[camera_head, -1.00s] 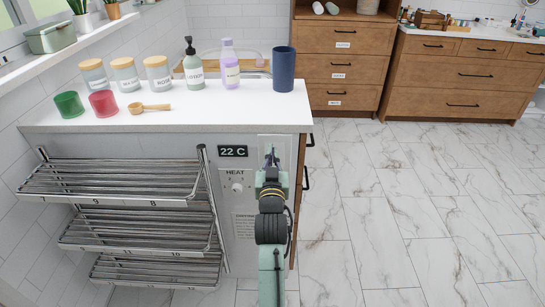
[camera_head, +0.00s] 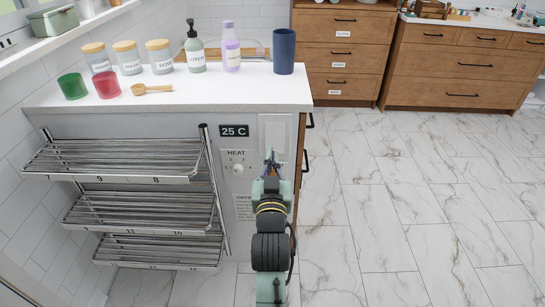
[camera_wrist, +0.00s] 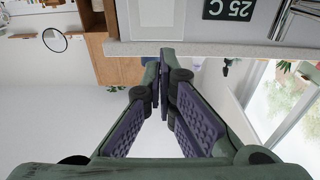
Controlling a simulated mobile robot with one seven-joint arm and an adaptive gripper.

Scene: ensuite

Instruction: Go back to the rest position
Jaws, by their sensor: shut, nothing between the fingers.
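My gripper (camera_head: 270,158) is shut and empty in front of the white cabinet (camera_head: 264,206), just below a pale switch plate on its front. In the wrist view its two dark-padded fingers (camera_wrist: 164,82) meet at the tips with nothing between them. A display (camera_head: 234,131) on the cabinet front reads 25 C. It also shows upside down in the wrist view (camera_wrist: 228,9). Below the display is a HEAT knob (camera_head: 238,169). I cannot tell whether the gripper touches the cabinet.
Metal drying racks (camera_head: 125,160) stick out left of the panel. On the counter (camera_head: 200,95) stand several lidded jars, a green cup, a red cup, a wooden scoop, two bottles and a blue tumbler (camera_head: 284,52). Wooden drawers stand behind. The marble floor (camera_head: 400,210) at right is clear.

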